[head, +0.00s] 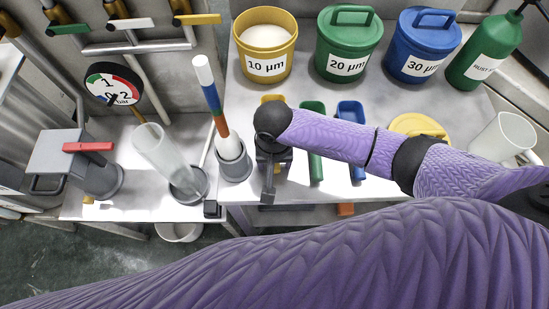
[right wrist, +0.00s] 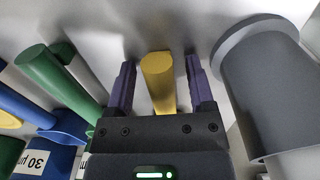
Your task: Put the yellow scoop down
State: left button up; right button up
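The yellow scoop (head: 271,99) shows in the head view only as a small yellow piece behind my right wrist; the rest is hidden. In the right wrist view its yellow handle (right wrist: 158,84) stands between the two purple fingers. My right gripper (right wrist: 160,90) is open around the handle, with a gap on both sides. In the head view my right gripper (head: 268,170) is above the bench, left of the green scoop (head: 313,142). I cannot tell whether the yellow scoop rests on the bench. My left gripper is not in view.
A blue scoop (head: 351,140) lies right of the green one. The open yellow 10 µm pot (head: 265,65) holds white powder; its yellow lid (head: 420,124) lies right. Closed green (head: 348,62) and blue (head: 417,64) pots stand behind. A grey holder (head: 235,162) stands close left of my right gripper.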

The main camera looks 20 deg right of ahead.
notch_tip(320, 180, up, 12)
jog(key=p, duration=0.5)
jog(key=shift+r, duration=0.2)
